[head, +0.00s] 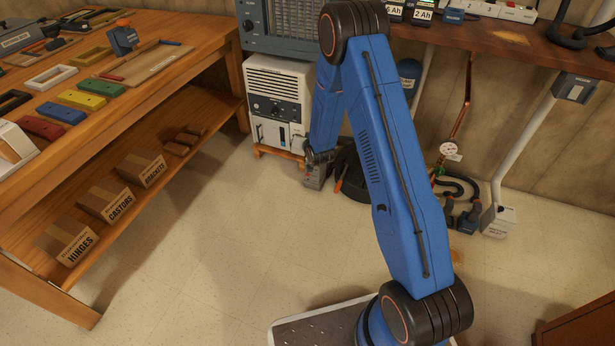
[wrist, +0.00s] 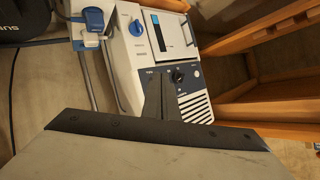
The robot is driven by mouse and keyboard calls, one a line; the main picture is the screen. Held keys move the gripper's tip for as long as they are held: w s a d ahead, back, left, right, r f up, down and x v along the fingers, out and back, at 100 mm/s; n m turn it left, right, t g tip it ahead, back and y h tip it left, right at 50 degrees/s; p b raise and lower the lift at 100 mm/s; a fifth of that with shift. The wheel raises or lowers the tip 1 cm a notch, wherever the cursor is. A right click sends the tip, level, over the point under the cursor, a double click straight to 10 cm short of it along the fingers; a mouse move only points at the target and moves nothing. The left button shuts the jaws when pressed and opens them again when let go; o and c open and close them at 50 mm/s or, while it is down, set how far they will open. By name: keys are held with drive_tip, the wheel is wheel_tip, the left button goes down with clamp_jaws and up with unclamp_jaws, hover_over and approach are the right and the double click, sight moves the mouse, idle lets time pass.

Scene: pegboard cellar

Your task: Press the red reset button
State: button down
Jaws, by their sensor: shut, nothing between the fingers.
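A white appliance (head: 264,82) with a dark control strip and vents stands under the bench, left of my arm in the head view. In the wrist view the appliance (wrist: 190,60) lies ahead, showing a black knob, a blue knob and a slotted grille. My gripper (wrist: 161,76) is shut and empty, its fingertips in front of the appliance's dark control panel. I cannot tell whether they touch it, and they hide part of the panel. In the head view my gripper (head: 314,178) is small, low beside the appliance's right side.
A wooden workbench (head: 205,60) with a lower shelf of cardboard boxes (head: 105,200) stands at left. A blue plug (wrist: 93,20) and cables are left of the appliance. The tiled floor (head: 215,260) in front is clear.

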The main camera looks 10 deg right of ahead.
drive_tip(key=t, duration=0.1)
hover_over(308, 175)
drive_tip(key=s+a, duration=0.5)
drive_tip(key=a, duration=0.2)
wheel_tip(308, 175, down, 16)
drive_tip(key=r, duration=0.1)
drive_tip(key=s+f+m+t, duration=0.1)
drive_tip(key=s+f, duration=0.2)
drive_tip(key=f, duration=0.3)
drive_tip(key=s+f+t+y, duration=0.1)
drive_tip(key=s+f, duration=0.2)
drive_tip(key=f, duration=0.4)
drive_tip(key=shift+s+f+m, duration=0.3)
drive_tip(key=shift+m, duration=0.1)
drive_tip(key=w+d, duration=0.5)
drive_tip(key=w, duration=0.2)
drive_tip(key=shift+w+d, duration=0.15)
drive_tip(key=shift+w, duration=0.1)
idle(0.6)
drive_tip(key=shift+w+d, duration=0.15)
drive_tip(key=shift+w, duration=0.05)
